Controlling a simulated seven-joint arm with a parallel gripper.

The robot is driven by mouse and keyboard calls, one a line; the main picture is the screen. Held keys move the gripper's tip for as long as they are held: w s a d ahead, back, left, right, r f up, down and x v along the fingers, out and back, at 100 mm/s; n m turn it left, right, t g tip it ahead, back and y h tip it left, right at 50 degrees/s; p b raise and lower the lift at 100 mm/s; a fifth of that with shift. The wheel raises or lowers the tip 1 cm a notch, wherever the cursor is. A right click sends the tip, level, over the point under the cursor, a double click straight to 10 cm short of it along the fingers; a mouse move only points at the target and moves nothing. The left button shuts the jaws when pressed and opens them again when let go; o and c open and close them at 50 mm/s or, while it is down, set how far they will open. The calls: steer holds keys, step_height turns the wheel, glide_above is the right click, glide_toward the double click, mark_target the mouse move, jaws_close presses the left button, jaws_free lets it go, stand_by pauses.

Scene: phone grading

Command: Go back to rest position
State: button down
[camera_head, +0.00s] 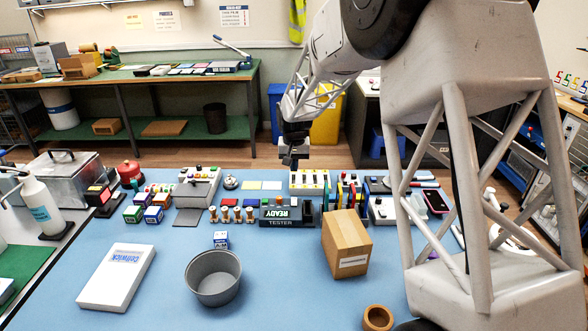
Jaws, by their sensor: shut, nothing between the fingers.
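My gripper (290,160) hangs from the end of my arm above the far part of the blue table mat (165,285). It is small and dark in this view, shut, with nothing in it. It is just left of a white block with yellow parts (310,182); whether it touches anything below cannot be told. My arm rises on the right and covers part of the table there. A dark phone (436,202) lies at the right, beside my arm.
A black tester (288,213) marked READY stands mid-table. A grey bowl (213,278), a white box (117,277), a brown wooden box (346,243) and a small wooden cup (377,318) stand nearer. A spray bottle (42,208) stands left. The mat between the white box and bowl is clear.

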steer(key=shift+s+r, duration=0.1)
steer(key=s+d+r, duration=0.4)
steer(key=s+r, duration=0.1)
steer(key=s, duration=0.3)
steer(key=s+d+r, duration=0.4)
steer(key=s+d, duration=0.1)
steer(key=s, duration=0.4)
steer(key=s+d+r, duration=0.4)
steer(key=s+r, duration=0.1)
steer(key=s, duration=0.3)
steer(key=s+d, duration=0.3)
steer(key=s, duration=1)
steer(key=s+d+f+t, duration=0.1)
steer(key=s+d, duration=0.2)
steer(key=s, duration=1.1)
steer(key=shift+d+f+t, duration=0.15)
steer(key=shift+d+t, duration=0.15)
